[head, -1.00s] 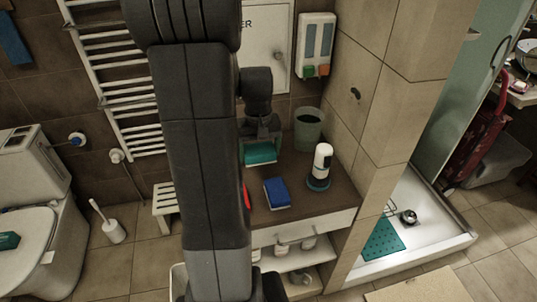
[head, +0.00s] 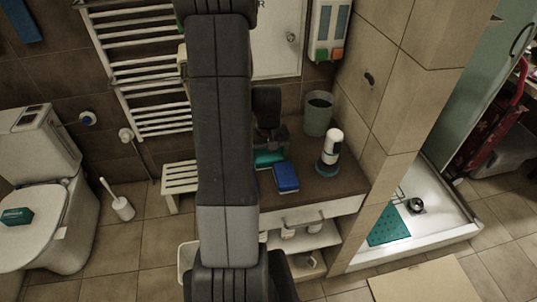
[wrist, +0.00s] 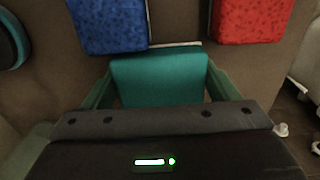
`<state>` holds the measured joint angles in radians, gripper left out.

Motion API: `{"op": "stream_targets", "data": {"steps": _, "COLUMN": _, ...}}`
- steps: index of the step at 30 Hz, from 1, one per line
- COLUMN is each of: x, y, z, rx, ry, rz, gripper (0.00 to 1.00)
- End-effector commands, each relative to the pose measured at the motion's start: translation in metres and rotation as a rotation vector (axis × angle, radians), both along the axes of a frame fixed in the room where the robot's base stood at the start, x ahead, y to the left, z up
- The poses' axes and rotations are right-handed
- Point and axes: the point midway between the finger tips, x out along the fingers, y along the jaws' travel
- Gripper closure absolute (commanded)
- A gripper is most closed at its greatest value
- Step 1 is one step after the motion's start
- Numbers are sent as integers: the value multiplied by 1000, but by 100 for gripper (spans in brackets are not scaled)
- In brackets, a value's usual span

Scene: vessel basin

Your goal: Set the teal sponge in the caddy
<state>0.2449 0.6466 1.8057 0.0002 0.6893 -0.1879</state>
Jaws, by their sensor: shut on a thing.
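The teal sponge (wrist: 160,75) is held between the two fingers of my gripper (wrist: 158,84) in the wrist view. In the head view the sponge (head: 269,158) shows below my gripper (head: 269,148), low over the brown counter (head: 345,184). I cannot tell whether it touches the counter. A blue sponge (head: 286,177) lies just in front and to the right of it. I cannot make out a caddy for certain; my arm hides part of the counter.
A red sponge (wrist: 250,18) lies near the blue one (wrist: 108,24) in the wrist view. A white bottle with a dark base (head: 330,150) and a grey-green bin (head: 318,114) stand at the counter's right and back. The tiled wall (head: 385,100) bounds the right.

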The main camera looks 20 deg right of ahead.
Motion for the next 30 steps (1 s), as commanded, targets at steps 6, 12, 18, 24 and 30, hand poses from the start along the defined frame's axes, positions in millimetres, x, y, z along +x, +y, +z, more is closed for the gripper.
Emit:
{"op": "stream_targets", "data": {"steps": 6, "x": 0, "y": 0, "z": -1, "rx": 0, "ry": 0, "rz": 0, "gripper": 37}}
{"op": "stream_targets", "data": {"steps": 12, "x": 0, "y": 0, "z": -3, "rx": 0, "ry": 0, "rz": 0, "gripper": 1}}
{"op": "stream_targets", "data": {"steps": 18, "x": 0, "y": 0, "z": -3, "rx": 0, "ry": 0, "rz": 0, "gripper": 0}}
{"op": "stream_targets", "data": {"steps": 24, "x": 1, "y": 0, "z": 7, "rx": 0, "ry": -2, "rz": 0, "gripper": 0}}
{"op": "stream_targets", "data": {"steps": 30, "x": 1, "y": 0, "z": 40, "rx": -1, "ry": -6, "rz": 0, "gripper": 0}}
